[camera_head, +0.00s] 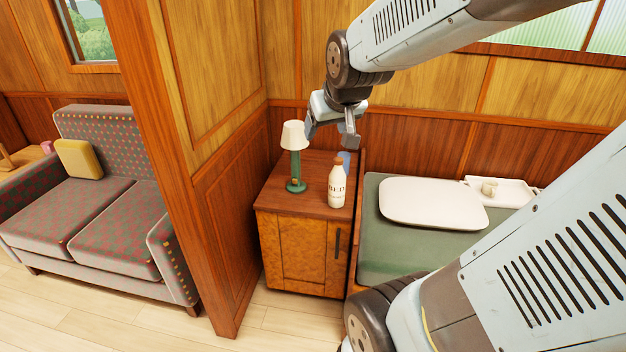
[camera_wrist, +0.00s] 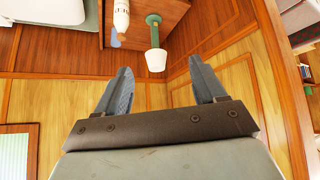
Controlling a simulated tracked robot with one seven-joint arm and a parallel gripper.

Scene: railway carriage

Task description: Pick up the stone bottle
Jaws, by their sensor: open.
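The stone bottle (camera_head: 337,184) is cream white with a brown top and dark lettering. It stands upright on the wooden bedside cabinet (camera_head: 275,198), near its front right edge. In the wrist view the bottle (camera_wrist: 121,20) shows at the top, left of the lamp. My gripper (camera_head: 330,138) is above the back of the cabinet, higher than the bottle and apart from it. In the wrist view my gripper (camera_wrist: 160,82) has its two fingers spread wide with nothing between them.
A table lamp (camera_head: 294,150) with a green base and white shade stands left of the bottle. A blue object (camera_head: 345,158) is behind the bottle. A bed with a white pillow (camera_head: 430,202) is on the right. A wooden partition (camera_head: 170,120) and a sofa (camera_head: 100,205) are left.

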